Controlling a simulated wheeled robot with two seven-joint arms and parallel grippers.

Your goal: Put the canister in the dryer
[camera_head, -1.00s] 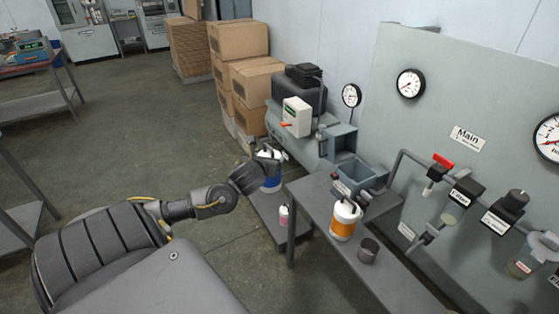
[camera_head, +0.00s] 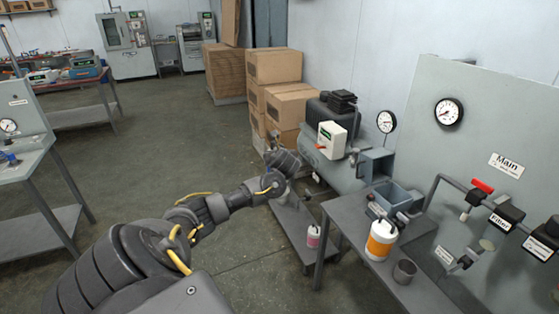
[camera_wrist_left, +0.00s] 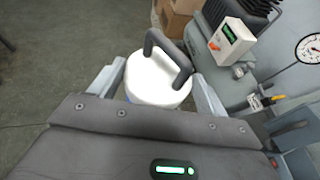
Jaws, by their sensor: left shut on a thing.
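My left gripper (camera_head: 273,146) is shut on a canister (camera_wrist_left: 155,82). In the left wrist view the canister has a white top, a dark arched handle and a hint of blue at its lower edge. It sits between the two grey fingers; its lower body is hidden. In the head view the gripper and wrist hide nearly all of it, left of the compressor. A grey box-like housing with an open side (camera_head: 376,164) and an open-topped grey bin (camera_head: 398,196) stand to its right; I cannot tell which is the dryer. My right gripper is not in view.
A white canister with an orange label (camera_head: 381,243) and a grey cup (camera_head: 404,271) stand on the grey table (camera_head: 347,228). A small pink-labelled bottle (camera_head: 313,237) is lower down. The compressor (camera_head: 333,165) and cardboard boxes (camera_head: 276,68) stand beyond. Floor on the left is open.

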